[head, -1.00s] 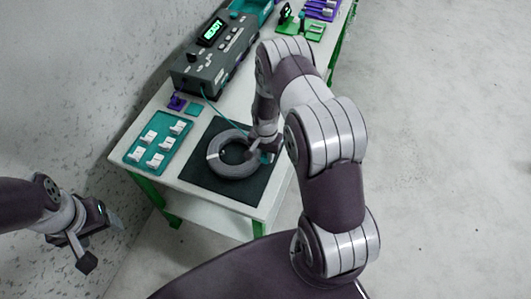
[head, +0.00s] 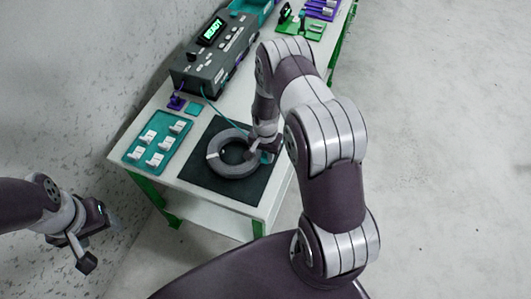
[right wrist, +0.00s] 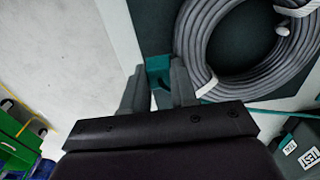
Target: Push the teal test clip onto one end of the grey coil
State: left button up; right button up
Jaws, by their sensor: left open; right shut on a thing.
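The grey coil (head: 214,160) lies on a dark mat (head: 206,180) on the table, with white bands around it. It also shows in the right wrist view (right wrist: 190,45), where a coil end with a white tip sits inside the ring at upper right. My right gripper (right wrist: 158,85) is shut on the teal test clip (right wrist: 157,66), beside the coil's outer edge and apart from the white-tipped end. In the head view my right gripper (head: 262,152) hides most of the clip. My left gripper (head: 88,240) is open and empty, off the table to the left.
A grey tester (head: 215,55) with a lit READY display stands at the back; a thin teal lead runs from it toward the coil. A teal tray (head: 140,160) with several white pieces lies left of the mat. A purple block (head: 176,102) is nearby.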

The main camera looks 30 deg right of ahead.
jog(key=shift+f+b, duration=0.35)
jog(key=shift+f, duration=0.05)
dwell(0.6)
jog(key=shift+r, duration=0.15)
jog(key=shift+r+p, duration=0.45)
jog(key=shift+p, duration=0.05)
jog(key=shift+f+b, duration=0.5)
dwell(1.8)
jog(key=shift+r+p, duration=0.4)
jog(key=shift+r, duration=0.1)
jog(key=shift+f+b, duration=0.65)
jog(key=shift+f, duration=0.05)
dwell(2.8)
